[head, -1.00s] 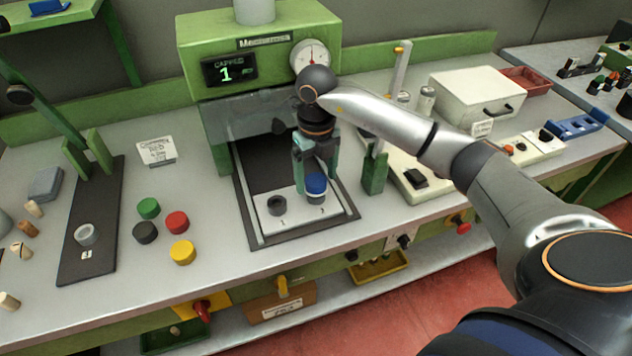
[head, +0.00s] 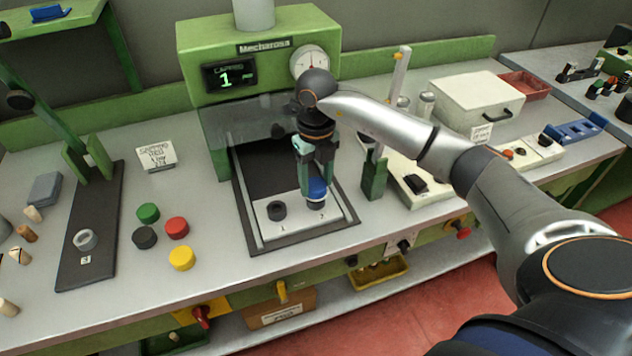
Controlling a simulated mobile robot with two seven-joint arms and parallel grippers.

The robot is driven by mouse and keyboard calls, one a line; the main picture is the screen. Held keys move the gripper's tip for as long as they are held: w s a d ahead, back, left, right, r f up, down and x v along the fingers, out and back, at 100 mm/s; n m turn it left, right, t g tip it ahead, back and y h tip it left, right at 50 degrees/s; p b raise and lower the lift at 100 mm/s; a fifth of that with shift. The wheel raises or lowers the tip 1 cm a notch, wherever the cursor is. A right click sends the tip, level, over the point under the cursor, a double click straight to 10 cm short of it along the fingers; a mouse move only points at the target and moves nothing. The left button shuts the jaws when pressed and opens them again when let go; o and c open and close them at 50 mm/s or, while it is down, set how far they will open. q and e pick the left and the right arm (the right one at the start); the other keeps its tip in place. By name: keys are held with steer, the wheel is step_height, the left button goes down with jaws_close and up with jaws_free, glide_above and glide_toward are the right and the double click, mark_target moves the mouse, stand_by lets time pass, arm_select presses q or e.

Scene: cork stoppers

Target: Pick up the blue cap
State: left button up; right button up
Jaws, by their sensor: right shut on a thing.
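The blue cap (head: 317,190) is at the right-hand spot of the white plate (head: 294,225) in the green press. It sits on or just above a holder there; I cannot tell whether it is raised. My right gripper (head: 316,184) points down from above and is shut on the blue cap, with its fingers at the cap's sides. My left gripper is not in view.
A dark grey ring (head: 276,210) stands on the plate's left spot. Green (head: 148,212), red (head: 177,228), black (head: 144,238) and yellow (head: 181,258) caps lie on the bench to the left. A green post (head: 375,175) stands close to the right of the gripper.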

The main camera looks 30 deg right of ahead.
steer(key=shift+r, duration=0.7)
steer(key=s+a+r, duration=0.8)
steer(key=s+r, duration=0.3)
steer(key=shift+a+r, duration=0.2)
steer(key=shift+a, duration=0.2)
steer(key=shift+f, duration=0.1)
